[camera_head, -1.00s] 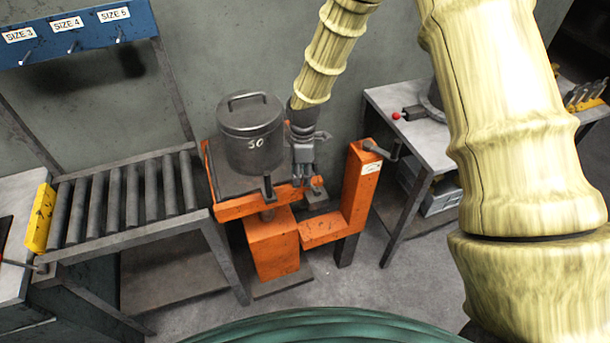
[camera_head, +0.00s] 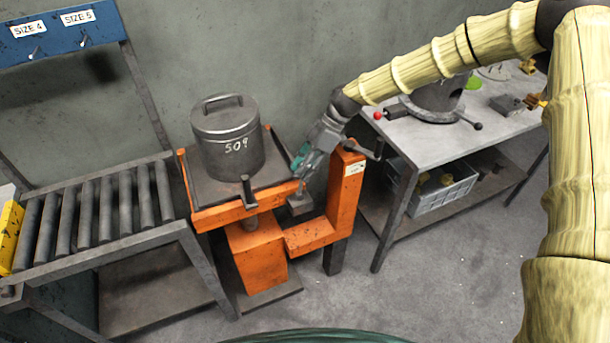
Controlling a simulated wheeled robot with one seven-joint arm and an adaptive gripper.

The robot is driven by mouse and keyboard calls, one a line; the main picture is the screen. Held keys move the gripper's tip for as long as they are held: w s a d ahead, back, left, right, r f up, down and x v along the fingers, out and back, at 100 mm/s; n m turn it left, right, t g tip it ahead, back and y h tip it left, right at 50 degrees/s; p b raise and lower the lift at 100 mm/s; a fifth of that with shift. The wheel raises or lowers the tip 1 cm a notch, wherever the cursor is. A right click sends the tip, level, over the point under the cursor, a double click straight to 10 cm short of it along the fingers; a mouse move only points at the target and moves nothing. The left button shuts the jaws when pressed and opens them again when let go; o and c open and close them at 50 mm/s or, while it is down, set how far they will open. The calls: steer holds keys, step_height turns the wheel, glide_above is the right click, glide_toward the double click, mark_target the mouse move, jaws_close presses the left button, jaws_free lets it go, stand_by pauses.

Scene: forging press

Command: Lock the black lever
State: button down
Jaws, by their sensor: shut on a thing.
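An orange press stand (camera_head: 262,255) carries a dark metal plate, and its front rail meets an arm rising to an orange post on the right. My gripper (camera_head: 302,176) is at the right front corner of this stand, left of the post. Its jaws are shut on a small dark piece there, which seems to be the black lever; the fingers hide most of it. Another dark upright lever (camera_head: 248,193) stands at the middle of the front rail, apart from my gripper. A dark crank handle (camera_head: 361,150) sits on top of the orange post.
A lidded grey pot (camera_head: 228,150) stands on the plate, left of my gripper. A roller conveyor (camera_head: 95,208) is at the left. A grey table (camera_head: 425,145) with a vise-like fixture is at the right, with a grey crate (camera_head: 443,190) below. The wall is close behind.

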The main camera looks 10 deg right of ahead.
steer(key=d+y+b, duration=0.1)
steer(key=b, duration=0.1)
steer(key=w+d+f+y+b, duration=0.1)
steer(key=d+b, duration=0.1)
steer(key=b, duration=0.1)
steer(key=d+g+y+b, duration=0.1)
steer(key=b, duration=0.1)
steer(key=shift+w+d+f+y, duration=0.15)
steer(key=shift+d+f+y, duration=0.05)
steer(key=shift+f+y, duration=0.1)
steer(key=shift+d+f+b, duration=0.15)
steer(key=shift+d+b, duration=0.05)
steer(key=shift+b, duration=0.25)
steer(key=c, duration=1.4)
jaws_free()
steer(key=o, duration=0.3)
steer(key=shift+d, duration=0.15)
steer(key=shift+a, duration=0.25)
step_height(320, 180, up, 10)
steer(key=shift+d, duration=0.15)
